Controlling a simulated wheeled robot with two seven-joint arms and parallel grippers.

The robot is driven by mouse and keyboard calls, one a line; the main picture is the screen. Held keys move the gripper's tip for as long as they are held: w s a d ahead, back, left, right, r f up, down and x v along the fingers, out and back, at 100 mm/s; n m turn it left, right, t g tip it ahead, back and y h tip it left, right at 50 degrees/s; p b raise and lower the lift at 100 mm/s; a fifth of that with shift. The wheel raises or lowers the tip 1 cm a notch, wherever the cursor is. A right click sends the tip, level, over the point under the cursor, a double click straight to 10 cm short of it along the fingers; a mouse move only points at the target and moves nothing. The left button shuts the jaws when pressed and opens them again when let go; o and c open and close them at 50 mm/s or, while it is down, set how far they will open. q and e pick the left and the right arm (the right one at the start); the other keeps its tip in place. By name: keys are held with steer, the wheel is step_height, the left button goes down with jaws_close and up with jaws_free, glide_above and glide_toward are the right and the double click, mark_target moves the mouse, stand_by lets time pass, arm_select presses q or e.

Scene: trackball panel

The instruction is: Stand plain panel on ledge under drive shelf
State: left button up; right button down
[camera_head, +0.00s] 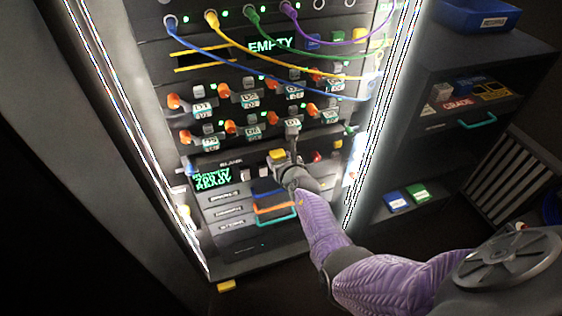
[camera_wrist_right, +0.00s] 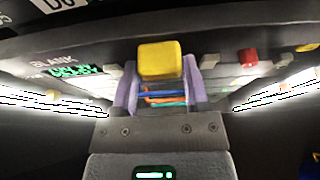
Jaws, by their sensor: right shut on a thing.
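My right gripper (camera_head: 287,172) is in front of the lit rack, just below the lower row of drives (camera_head: 252,130). In the right wrist view its two purple fingers (camera_wrist_right: 160,82) are shut on a yellow block (camera_wrist_right: 160,60), which also shows in the head view (camera_head: 277,156). I cannot tell whether this block is a grip on the plain panel. A dark strip marked BLANK (camera_wrist_right: 80,58) runs across behind the block. The ledge under the drive shelf is not clearly distinguishable. My left gripper is not in view.
Blue, yellow, green and purple cables (camera_head: 260,52) hang across the upper rack. Drawers with orange and teal handles (camera_head: 277,219) lie below the gripper. A red knob (camera_head: 316,157) is close on the right. A side cabinet (camera_head: 440,160) stands right of the rack.

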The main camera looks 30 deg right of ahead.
mark_target(277, 151)
steer(key=shift+w+d, duration=0.1)
steer(key=shift+w, duration=0.1)
steer(key=shift+w+b, duration=0.3)
steer(key=shift+w+d, duration=0.1)
steer(key=shift+w, duration=0.1)
steer(key=shift+w, duration=0.25)
steer(key=shift+w+d+b, duration=0.15)
steer(key=shift+w+b, duration=0.35)
steer(key=shift+b, duration=0.05)
steer(key=shift+w+d, duration=0.1)
steer(key=shift+w, duration=0.2)
steer(key=shift+w+b, duration=0.1)
steer(key=shift+b, duration=0.2)
